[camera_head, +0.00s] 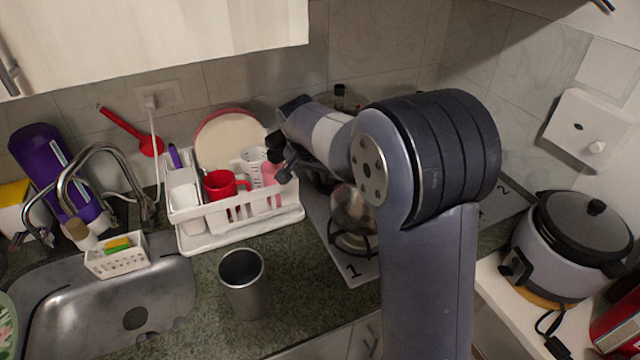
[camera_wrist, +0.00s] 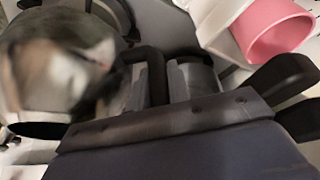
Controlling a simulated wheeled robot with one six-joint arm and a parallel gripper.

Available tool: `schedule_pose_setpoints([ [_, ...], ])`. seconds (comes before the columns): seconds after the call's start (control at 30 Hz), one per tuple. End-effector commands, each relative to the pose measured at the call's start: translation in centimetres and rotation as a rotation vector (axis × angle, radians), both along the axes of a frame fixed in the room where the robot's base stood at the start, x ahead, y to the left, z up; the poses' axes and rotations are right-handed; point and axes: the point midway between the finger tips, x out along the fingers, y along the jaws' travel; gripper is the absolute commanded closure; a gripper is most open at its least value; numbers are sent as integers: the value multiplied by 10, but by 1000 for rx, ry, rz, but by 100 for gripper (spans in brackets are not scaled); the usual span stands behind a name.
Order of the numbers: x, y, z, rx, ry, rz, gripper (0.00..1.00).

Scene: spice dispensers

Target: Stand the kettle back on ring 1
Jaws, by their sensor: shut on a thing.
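The shiny metal kettle (camera_head: 350,208) is partly hidden behind my arm in the head view. It appears over the black grate of ring 1 (camera_head: 347,243), by the printed "1"; I cannot tell whether it touches the grate. In the wrist view the kettle's rounded body (camera_wrist: 60,75) fills the left, blurred and close. Its black handle (camera_wrist: 155,68) runs by the jaws of my gripper (camera_wrist: 168,85), which is shut on it. In the head view my gripper (camera_head: 280,155) is partly seen, and its grasp is hidden.
A white dish rack (camera_head: 240,221) with a red mug (camera_head: 222,184) and a pink cup (camera_wrist: 275,30) stands close left of the hob. A grey tumbler (camera_head: 244,284) stands on the counter in front. A rice cooker (camera_head: 560,255) is at the right.

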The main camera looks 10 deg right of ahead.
Motion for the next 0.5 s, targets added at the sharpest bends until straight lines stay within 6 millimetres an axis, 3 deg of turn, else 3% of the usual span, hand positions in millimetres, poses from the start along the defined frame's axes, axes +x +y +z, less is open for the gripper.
schedule_pose_setpoints([
  [0.2, 0, 0, -27, -3, 1, 2, 100],
  [0.5, 0, 0, -31, -2, -1, 2, 100],
])
